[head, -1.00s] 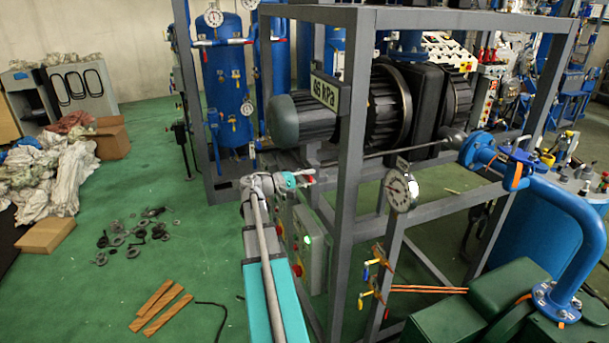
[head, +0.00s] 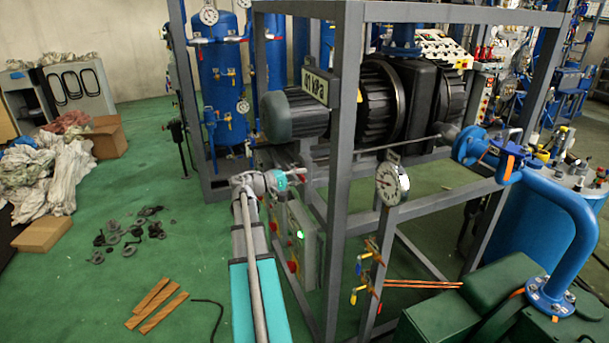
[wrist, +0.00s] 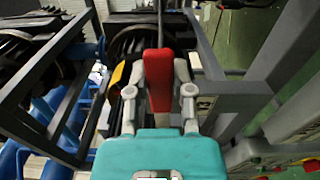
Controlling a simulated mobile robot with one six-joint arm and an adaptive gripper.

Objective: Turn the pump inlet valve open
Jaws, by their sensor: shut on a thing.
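A red valve handle (wrist: 158,80) stands between the two grey fingers of my gripper (wrist: 159,65) in the wrist view, with a finger against each side. My gripper is shut on it. In the head view my gripper (head: 292,178) is at the left side of the grey frame, below the dark pump motor (head: 292,115). Only a small bit of red shows at its tips there, and the valve body cannot be made out. The handle's angle to its pipe cannot be told.
A grey steel frame (head: 343,190) stands just right of my arm. A control box (head: 302,250) with a green light is below my gripper. A display plate (head: 321,87) seems to read 41 kPa. A round gauge (head: 390,183) is at the right.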

